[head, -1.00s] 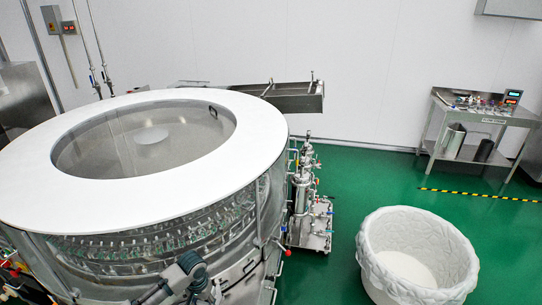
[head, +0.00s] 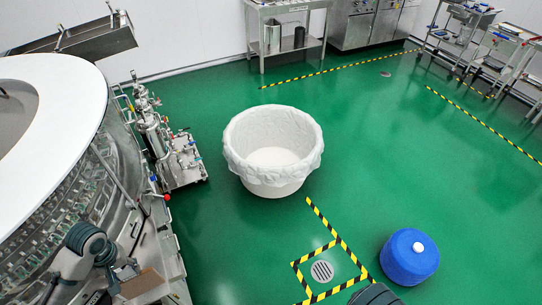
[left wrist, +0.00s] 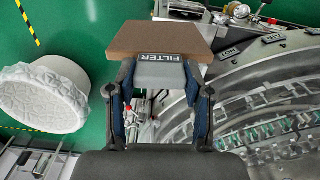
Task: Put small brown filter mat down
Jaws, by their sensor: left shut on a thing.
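The small brown filter mat (head: 143,283) is at the lower left of the head view, in front of the washer. My left gripper (head: 118,279) is shut on it. In the left wrist view, the mat (left wrist: 150,38) extends beyond the fingers of my left gripper (left wrist: 160,78), which grip a grey block marked FILTER at its near edge. The mat is held up in the air, with the green floor and the washer's edge behind it. My right gripper does not show; a dark rounded part at the bottom edge of the head view may belong to my right arm.
The round washer (head: 85,90) with its white rim fills the left. A pipe-and-valve unit (head: 165,140) stands beside it. A white lined tub (head: 272,150) stands mid-floor, a blue drum (head: 409,257) at lower right. A steel table (head: 286,20) is at the back. Green floor between them is clear.

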